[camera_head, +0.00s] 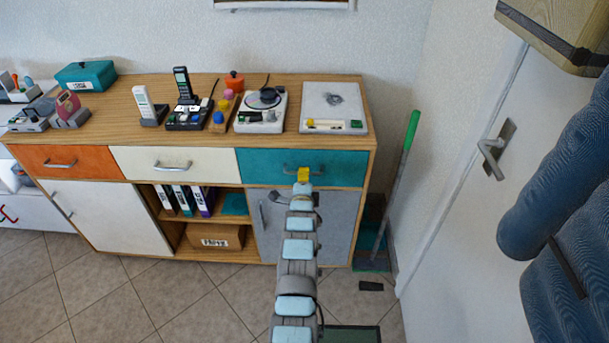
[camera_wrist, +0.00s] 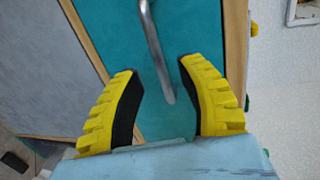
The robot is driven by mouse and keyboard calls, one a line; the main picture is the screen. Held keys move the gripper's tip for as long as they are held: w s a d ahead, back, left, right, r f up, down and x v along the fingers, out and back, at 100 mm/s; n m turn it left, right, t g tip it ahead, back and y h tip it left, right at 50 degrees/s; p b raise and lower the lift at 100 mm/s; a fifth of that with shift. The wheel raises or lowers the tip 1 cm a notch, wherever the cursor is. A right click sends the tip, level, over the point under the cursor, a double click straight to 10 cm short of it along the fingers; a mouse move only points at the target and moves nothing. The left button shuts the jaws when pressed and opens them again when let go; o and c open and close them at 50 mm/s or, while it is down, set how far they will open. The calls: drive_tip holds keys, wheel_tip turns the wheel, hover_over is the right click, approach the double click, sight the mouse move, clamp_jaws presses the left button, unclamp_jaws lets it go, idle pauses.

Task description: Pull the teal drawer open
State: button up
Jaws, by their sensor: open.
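The teal drawer (camera_head: 255,165) is the right one of three in the top row of the wooden cabinet, and its front looks flush with the others. Its grey bar handle (camera_head: 288,168) is partly hidden by my gripper (camera_head: 303,175). In the wrist view the teal drawer front (camera_wrist: 195,25) fills the middle. The metal handle (camera_wrist: 156,45) runs down from the top edge, its lower end between the two yellow, black-padded fingers of my gripper (camera_wrist: 158,66). The fingers are spread apart, with gaps showing on both sides of the handle.
An orange drawer (camera_head: 90,158) and a cream drawer (camera_head: 140,163) sit to the left. A grey door (camera_head: 335,225) is below the teal drawer. Several devices, including a turntable (camera_head: 262,107), stand on the cabinet top (camera_head: 210,85). A green-handled broom (camera_head: 399,180) leans at the right.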

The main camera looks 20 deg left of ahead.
drive_tip(key=shift+b+x, duration=0.6)
drive_tip(key=shift+x, duration=1.1)
clamp_jaws()
